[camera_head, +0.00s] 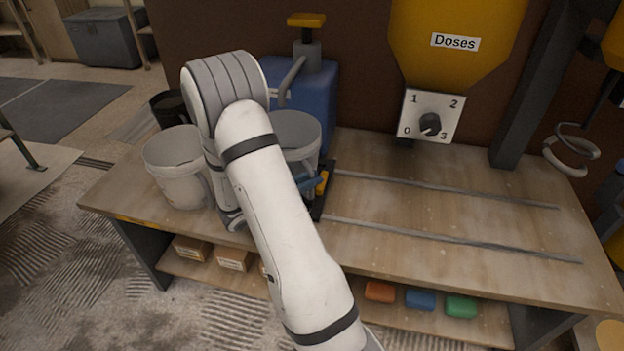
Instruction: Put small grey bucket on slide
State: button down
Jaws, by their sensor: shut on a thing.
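A grey bucket (296,130) stands behind my forearm at the left end of the slide, beside the blue machine; I take it as the small grey bucket. Its lower left side is hidden, and I cannot tell whether its base rests on anything. The slide has two metal rails (450,237) along the bench and a black carriage (319,205) with a yellow part at their left end. My gripper is mostly hidden behind my white forearm, low by this bucket, and is shut; the contact itself is hidden.
A larger light-grey bucket (178,170) stands on the bench (400,205) at the left, close to my arm. A black bucket (167,106) is behind it. A blue machine (318,100) and a yellow "Doses" hopper (450,65) with a dial stand behind. The rails' right part is clear.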

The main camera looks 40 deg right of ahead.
jog(key=c, duration=1.4)
grip_release()
jog(key=shift+f, duration=0.1)
